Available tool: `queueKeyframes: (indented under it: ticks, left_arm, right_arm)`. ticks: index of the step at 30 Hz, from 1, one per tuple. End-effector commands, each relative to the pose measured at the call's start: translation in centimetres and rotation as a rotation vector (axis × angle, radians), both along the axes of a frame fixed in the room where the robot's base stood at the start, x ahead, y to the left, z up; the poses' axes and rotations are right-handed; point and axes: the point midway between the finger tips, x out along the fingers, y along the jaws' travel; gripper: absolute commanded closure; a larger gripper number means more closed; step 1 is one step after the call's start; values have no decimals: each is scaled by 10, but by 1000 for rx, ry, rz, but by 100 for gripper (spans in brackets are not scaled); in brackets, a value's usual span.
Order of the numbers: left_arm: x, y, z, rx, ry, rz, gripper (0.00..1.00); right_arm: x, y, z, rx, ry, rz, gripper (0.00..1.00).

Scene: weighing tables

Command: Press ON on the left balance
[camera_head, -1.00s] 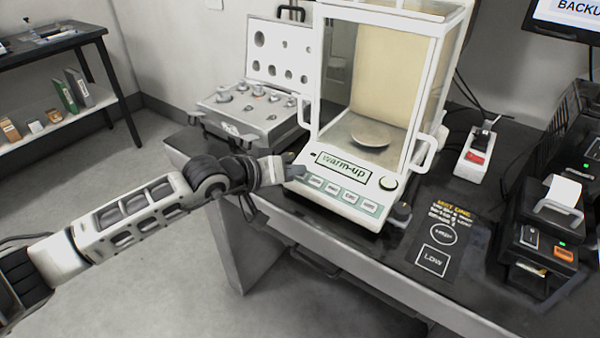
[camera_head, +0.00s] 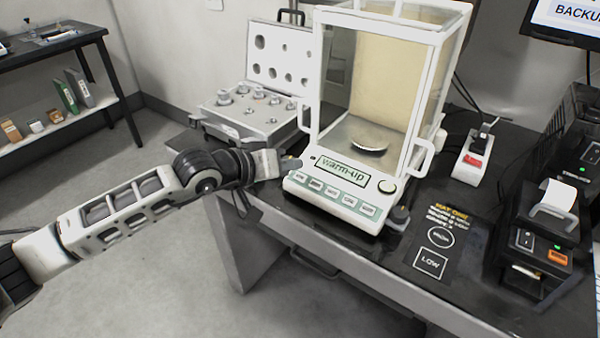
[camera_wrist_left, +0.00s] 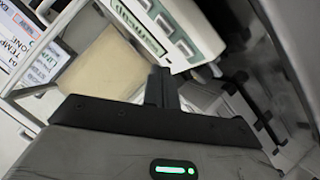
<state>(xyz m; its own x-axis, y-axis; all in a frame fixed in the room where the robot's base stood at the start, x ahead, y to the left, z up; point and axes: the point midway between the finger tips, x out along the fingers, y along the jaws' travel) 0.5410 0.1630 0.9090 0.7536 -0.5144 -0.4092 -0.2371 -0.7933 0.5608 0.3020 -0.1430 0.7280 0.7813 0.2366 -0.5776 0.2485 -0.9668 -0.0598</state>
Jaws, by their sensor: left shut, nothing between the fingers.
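One balance (camera_head: 340,195) with a glass draft shield stands on the dark table. Its display (camera_head: 343,170) reads "warm-up". My left gripper (camera_head: 291,164) is shut and empty at the panel's left edge, beside the display; contact cannot be told. In the left wrist view the closed fingers (camera_wrist_left: 161,87) point toward the balance's front panel (camera_wrist_left: 185,30). My right gripper is out of view. The key labels are too small to read surely.
An open weight case (camera_head: 250,115) stands left of the balance. A power strip with a red switch (camera_head: 473,160) and a printer (camera_head: 545,235) are on the right. A dark mat marked "LOW" (camera_head: 431,264) lies between balance and printer.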

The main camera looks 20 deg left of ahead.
Motion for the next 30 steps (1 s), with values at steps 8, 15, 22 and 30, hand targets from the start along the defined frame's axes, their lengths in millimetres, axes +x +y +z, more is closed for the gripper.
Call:
queueKeyframes:
  ticks: [8, 15, 22, 30]
  left_arm:
    - [-9, 3, 26, 1, 0, -1, 100]
    - [-11, 4, 28, 0, 2, 1, 100]
    - [-10, 4, 28, 0, 1, -1, 100]
    - [-10, 4, 28, 0, 0, 0, 100]
  right_arm:
    - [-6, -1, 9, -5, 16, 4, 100]
    - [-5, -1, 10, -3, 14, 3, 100]
    - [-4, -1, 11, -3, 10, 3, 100]
    - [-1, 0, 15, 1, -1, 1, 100]
